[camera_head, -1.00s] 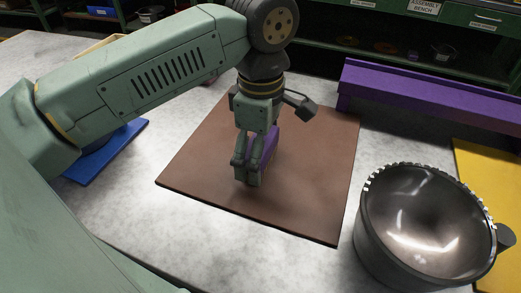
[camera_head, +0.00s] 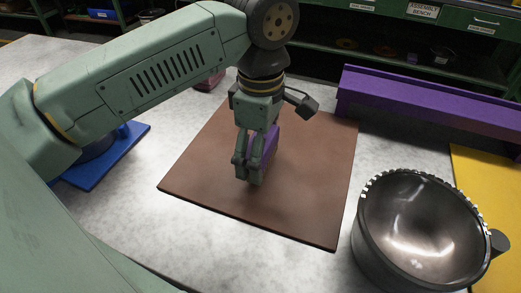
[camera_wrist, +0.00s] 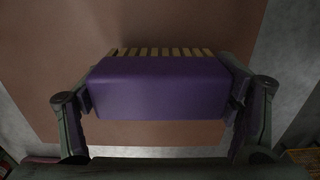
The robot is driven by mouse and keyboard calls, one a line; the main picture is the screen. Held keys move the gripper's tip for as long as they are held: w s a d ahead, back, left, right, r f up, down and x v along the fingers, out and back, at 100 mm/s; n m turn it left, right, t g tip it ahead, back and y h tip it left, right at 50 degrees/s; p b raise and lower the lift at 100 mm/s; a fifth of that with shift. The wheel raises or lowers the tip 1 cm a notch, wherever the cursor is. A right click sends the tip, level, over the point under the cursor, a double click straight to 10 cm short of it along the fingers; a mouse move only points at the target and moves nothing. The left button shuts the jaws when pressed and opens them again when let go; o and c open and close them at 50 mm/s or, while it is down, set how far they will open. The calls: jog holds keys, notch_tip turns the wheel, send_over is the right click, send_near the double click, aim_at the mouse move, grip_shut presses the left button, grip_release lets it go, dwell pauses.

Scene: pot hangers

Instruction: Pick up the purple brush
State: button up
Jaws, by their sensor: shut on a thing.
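The purple brush (camera_head: 268,143) is between the fingers of my gripper (camera_head: 252,178), over the brown mat (camera_head: 215,197). In the wrist view the brush (camera_wrist: 160,88) is a purple block lying across the picture, with a row of tan bristles along its far edge. The fingers of my gripper (camera_wrist: 162,122) are at its left and right ends, shut on it. In the head view the fingers hide part of the brush. I cannot tell whether it touches the mat.
A dark metal pot (camera_head: 425,230) stands to the right of the mat. A purple rail (camera_head: 430,100) runs behind it, and a yellow mat (camera_head: 490,180) lies at the far right. A blue mat (camera_head: 105,160) is at the left, partly behind my arm. Green shelves (camera_head: 420,45) stand behind the bench.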

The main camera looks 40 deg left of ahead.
notch_tip(320, 180, up, 16)
jog(key=p, duration=1)
